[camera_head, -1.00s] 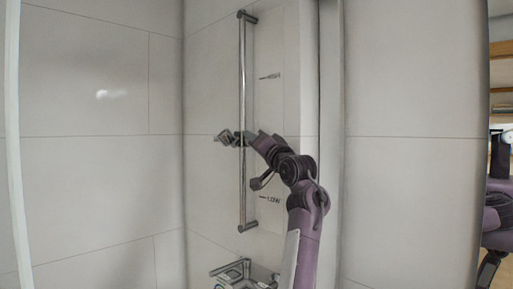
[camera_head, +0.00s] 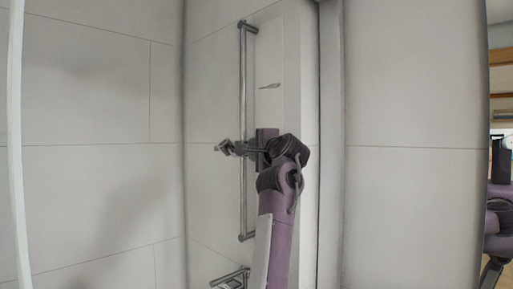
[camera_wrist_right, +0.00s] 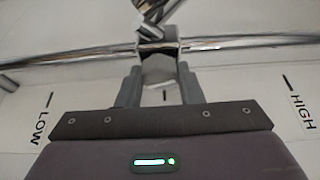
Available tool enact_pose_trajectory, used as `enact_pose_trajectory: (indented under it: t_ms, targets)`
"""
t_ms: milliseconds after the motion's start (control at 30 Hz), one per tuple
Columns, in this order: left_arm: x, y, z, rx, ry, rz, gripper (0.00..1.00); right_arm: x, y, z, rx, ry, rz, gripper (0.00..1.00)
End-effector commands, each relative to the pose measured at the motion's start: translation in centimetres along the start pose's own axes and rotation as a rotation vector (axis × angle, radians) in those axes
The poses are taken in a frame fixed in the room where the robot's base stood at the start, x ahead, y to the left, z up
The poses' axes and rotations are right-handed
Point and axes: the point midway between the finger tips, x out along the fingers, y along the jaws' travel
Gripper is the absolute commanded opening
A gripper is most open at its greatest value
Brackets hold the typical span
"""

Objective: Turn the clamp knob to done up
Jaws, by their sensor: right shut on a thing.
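The clamp (camera_head: 226,148) is a small chrome fitting around the vertical rail (camera_head: 243,85), a little below the rail's middle. In the right wrist view the clamp (camera_wrist_right: 150,32) shows at the top, with the shiny rail (camera_wrist_right: 235,43) crossing behind the fingers. My right gripper (camera_head: 256,151) reaches the clamp from the right in the head view. In the wrist view its two grey fingers (camera_wrist_right: 160,80) are shut on the clamp knob (camera_wrist_right: 158,68), a pale faceted piece between them. The knob is hidden in the head view. My left gripper is in neither view.
The wall panel behind the rail carries the printed words LOW (camera_wrist_right: 42,121) and HIGH (camera_wrist_right: 303,110) with tick marks. A metal rack (camera_head: 230,277) is on the wall below the rail. Tiled walls (camera_head: 90,110) close in the left side.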

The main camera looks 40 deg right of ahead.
Motion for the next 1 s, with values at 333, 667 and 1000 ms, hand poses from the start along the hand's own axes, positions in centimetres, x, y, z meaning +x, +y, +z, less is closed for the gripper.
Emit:
enact_pose_trajectory:
  t_ms: [333, 667, 1000]
  targets:
    - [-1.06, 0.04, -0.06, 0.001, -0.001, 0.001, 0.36, -0.08, -0.47, -0.16, 0.189, 0.003, 0.073, 0.11]
    - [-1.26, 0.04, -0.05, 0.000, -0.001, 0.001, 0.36, -0.06, -0.39, -0.18, 0.251, 0.003, 0.099, 0.11]
    - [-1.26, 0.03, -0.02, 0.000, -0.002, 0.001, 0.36, -0.08, -0.41, -0.22, 0.255, 0.004, 0.099, 0.11]
